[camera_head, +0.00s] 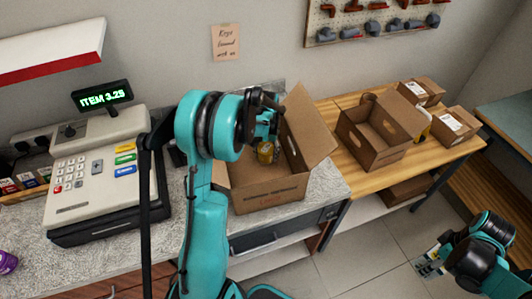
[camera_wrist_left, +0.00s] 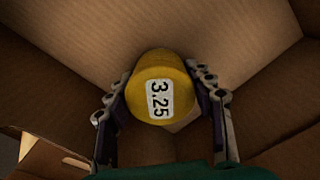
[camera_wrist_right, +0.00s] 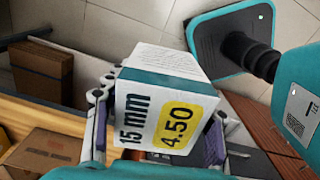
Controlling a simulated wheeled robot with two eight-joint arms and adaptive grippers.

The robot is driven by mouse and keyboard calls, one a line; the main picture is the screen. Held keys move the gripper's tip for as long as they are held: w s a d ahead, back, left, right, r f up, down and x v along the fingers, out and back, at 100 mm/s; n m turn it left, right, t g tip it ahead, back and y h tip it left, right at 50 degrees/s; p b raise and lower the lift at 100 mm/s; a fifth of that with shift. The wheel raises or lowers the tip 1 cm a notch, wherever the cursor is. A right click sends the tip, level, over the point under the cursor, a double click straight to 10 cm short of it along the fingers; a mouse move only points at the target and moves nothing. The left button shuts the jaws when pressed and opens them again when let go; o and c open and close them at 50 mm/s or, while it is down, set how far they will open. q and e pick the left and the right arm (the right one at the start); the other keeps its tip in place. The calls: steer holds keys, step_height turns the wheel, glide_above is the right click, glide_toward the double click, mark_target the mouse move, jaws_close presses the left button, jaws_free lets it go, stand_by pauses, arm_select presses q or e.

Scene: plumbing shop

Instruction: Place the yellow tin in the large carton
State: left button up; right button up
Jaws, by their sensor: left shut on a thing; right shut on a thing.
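The yellow tin (camera_head: 265,153) is inside the large open carton (camera_head: 268,198) on the counter. In the left wrist view the tin (camera_wrist_left: 163,72) shows its 3.25 label between the fingers, with the carton's walls (camera_wrist_left: 70,30) around it. My left gripper (camera_wrist_left: 163,105) is shut on the tin, reaching down into the carton from above; it also shows in the head view (camera_head: 266,137). I cannot tell whether the tin touches the carton floor. My right gripper (camera_wrist_right: 155,130) is shut on a white and teal box (camera_wrist_right: 158,102) marked 15 mm and 4.50, away from the counter.
A cash register (camera_head: 105,180) stands left of the carton, its display (camera_head: 102,96) reading ITEM 3.25. A smaller open carton (camera_head: 378,140) and closed boxes (camera_head: 452,125) stand on the wooden table to the right. A purple item (camera_head: 7,262) sits at the left edge.

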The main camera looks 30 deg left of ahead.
arm_select(q)
steer(key=shift+f, duration=0.2)
arm_select(e)
steer(key=shift+f, duration=0.2)
arm_select(q)
steer(key=o, duration=1.3)
steer(key=shift+r, duration=0.1)
arm_select(e)
steer(key=shift+r, duration=0.1)
